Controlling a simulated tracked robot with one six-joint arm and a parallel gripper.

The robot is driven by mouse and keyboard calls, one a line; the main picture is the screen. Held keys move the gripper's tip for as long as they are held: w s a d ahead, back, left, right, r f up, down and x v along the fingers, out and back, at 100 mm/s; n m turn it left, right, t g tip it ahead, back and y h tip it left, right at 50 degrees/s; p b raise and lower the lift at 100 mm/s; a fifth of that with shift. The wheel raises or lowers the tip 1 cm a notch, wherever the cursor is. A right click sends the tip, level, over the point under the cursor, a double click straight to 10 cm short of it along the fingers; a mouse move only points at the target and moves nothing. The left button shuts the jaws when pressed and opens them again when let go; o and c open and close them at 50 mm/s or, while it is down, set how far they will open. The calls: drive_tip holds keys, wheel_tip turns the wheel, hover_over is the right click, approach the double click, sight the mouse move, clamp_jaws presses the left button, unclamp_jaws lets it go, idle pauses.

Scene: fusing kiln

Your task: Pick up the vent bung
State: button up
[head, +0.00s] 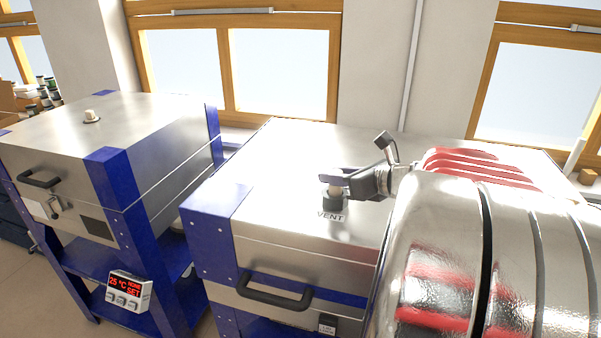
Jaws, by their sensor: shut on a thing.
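The vent bung (335,191) is a small pale plug above the "VENT" lettering on the metal lid of the right kiln (285,150). My gripper (336,180) reaches in from the right and is shut on the bung, with its fingers covering the upper part. A dark ring or opening (331,206) shows just below the bung. I cannot tell whether the bung still sits in it or is slightly raised.
A second kiln (110,120) stands at the left with its own pale bung (91,115) on the lid. A controller with a red display (128,289) hangs on its blue frame. A black handle (274,293) juts from the right kiln's front. The lid behind my gripper is clear.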

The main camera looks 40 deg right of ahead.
wheel_tip(320, 180, up, 10)
drive_tip(key=shift+f, duration=0.15)
idle(0.3)
idle(0.5)
